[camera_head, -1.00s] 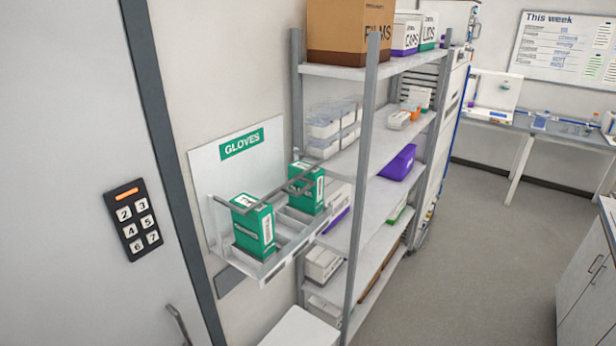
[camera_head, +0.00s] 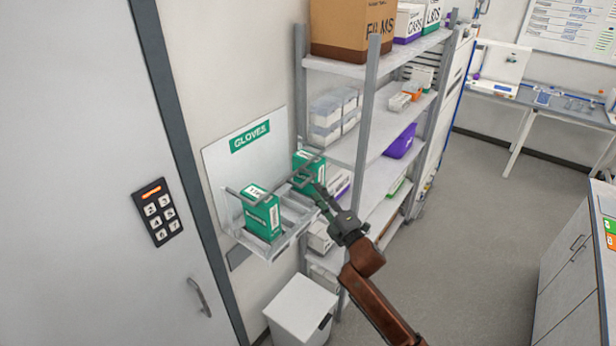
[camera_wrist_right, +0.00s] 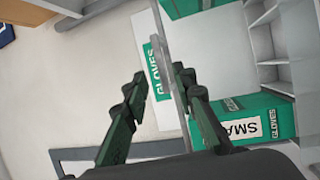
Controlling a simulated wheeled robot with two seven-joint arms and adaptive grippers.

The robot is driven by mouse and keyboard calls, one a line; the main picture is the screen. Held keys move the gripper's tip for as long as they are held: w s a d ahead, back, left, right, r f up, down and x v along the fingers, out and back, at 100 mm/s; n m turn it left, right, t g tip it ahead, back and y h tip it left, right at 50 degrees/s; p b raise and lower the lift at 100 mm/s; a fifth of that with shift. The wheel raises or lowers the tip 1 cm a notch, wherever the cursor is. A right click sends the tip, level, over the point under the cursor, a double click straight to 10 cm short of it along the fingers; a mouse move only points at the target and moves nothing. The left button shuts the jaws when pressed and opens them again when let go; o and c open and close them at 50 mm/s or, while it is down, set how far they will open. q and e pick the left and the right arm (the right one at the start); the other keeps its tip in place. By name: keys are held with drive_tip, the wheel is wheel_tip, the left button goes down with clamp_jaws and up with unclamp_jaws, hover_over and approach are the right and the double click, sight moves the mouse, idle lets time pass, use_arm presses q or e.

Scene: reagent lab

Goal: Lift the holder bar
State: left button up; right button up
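The holder bar (camera_head: 283,186) is a thin grey rail across the front of the wall-mounted glove holder (camera_head: 270,250), which holds two green glove boxes. The left box (camera_head: 262,216) stands behind the bar, and the right box (camera_head: 303,160) is partly covered by my arm. My right gripper (camera_head: 309,181) is at the right part of the bar. In the right wrist view, its fingers (camera_wrist_right: 157,82) are apart, and the bar (camera_wrist_right: 169,62) runs between them, nearer the right finger. I cannot tell whether it touches. My left gripper is out of view.
A shelf rack (camera_head: 371,130) with boxes and bins stands just right of the holder. A white bin (camera_head: 300,308) stands on the floor below. A door with a keypad (camera_head: 158,213) is at left. The floor at right is open.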

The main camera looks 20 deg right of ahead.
sight(308, 181)
drive_tip(key=p+x, duration=0.1)
drive_tip(key=x, duration=0.6)
drive_tip(key=shift+w+p, duration=0.15)
drive_tip(key=shift+p, duration=0.2)
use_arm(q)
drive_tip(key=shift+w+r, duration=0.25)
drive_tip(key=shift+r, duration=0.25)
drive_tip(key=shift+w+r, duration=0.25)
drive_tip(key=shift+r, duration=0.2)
use_arm(e)
drive_tip(key=shift+f, duration=0.1)
drive_tip(key=shift+c, duration=0.6)
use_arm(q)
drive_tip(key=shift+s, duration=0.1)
use_arm(e)
clamp_jaws()
